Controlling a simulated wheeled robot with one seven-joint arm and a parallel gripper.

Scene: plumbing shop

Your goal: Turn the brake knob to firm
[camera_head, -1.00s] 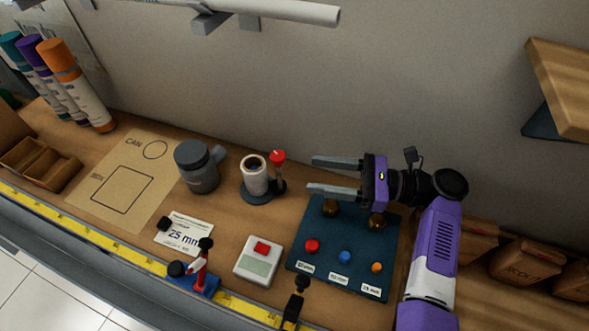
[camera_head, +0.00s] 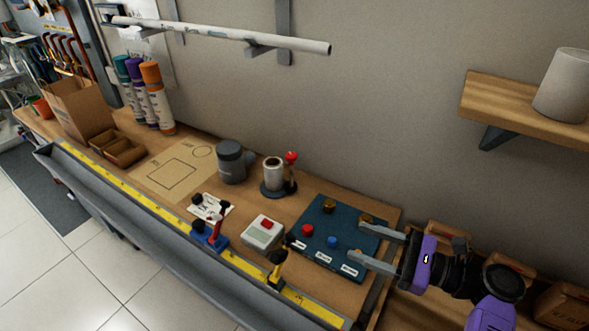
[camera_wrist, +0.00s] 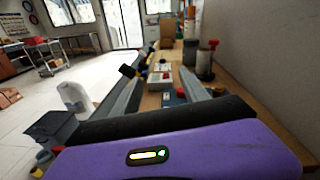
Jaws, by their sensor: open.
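No knob in view carries a readable "brake" or "firm" mark, so I cannot tell which one is the brake knob. A red ball knob (camera_head: 291,156) tops a stand beside a grey cylinder. A black knob (camera_head: 277,257) sits on a yellow-and-black piece at the front rail. A blue piece (camera_head: 211,240) with a red lever and black knobs stands further left. My gripper (camera_head: 357,241) is open and empty, its fingers over the right part of a dark teal board (camera_head: 318,246). In the wrist view its fingers (camera_wrist: 158,78) are spread, with bench items beyond.
The board bears a red knob (camera_head: 307,230), a blue knob (camera_head: 332,242) and brass knobs. A white box with a red button (camera_head: 263,232) stands left of it. A wooden shelf (camera_head: 500,108) juts from the wall at right. A pipe (camera_head: 230,35) hangs on the wall.

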